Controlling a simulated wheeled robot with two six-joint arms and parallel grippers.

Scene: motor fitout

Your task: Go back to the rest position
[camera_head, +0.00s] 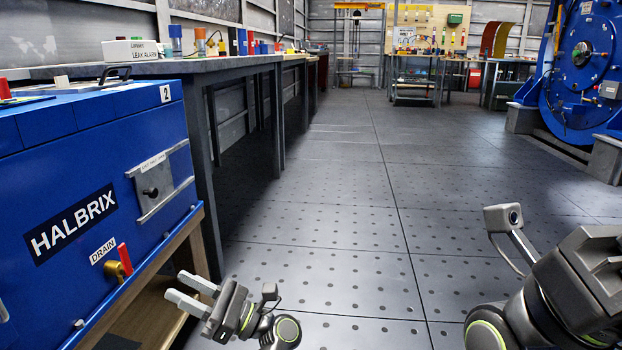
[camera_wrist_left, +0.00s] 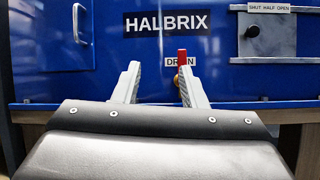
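My left gripper (camera_head: 176,286) is in front of the blue HALBRIX unit (camera_head: 60,165), low and to the right of its drain valve. Its two pale fingers are apart with nothing between them. In the left wrist view the open fingers (camera_wrist_left: 158,72) point at the unit's front. The drain valve's red handle (camera_head: 124,258) stands upright above a brass body (camera_head: 114,271). In the left wrist view the red handle (camera_wrist_left: 182,56) shows behind the right finger, which partly hides the valve. My right gripper's dark body (camera_head: 590,275) is at the right edge; its fingers do not show.
A slide plate (camera_head: 153,187) with a black knob is on the unit's front. The unit stands on a wooden-edged stand (camera_head: 160,268). A long workbench (camera_head: 215,68) runs behind it. Open tiled floor (camera_head: 340,230) lies to the right, with a big blue machine (camera_head: 575,100) farther off.

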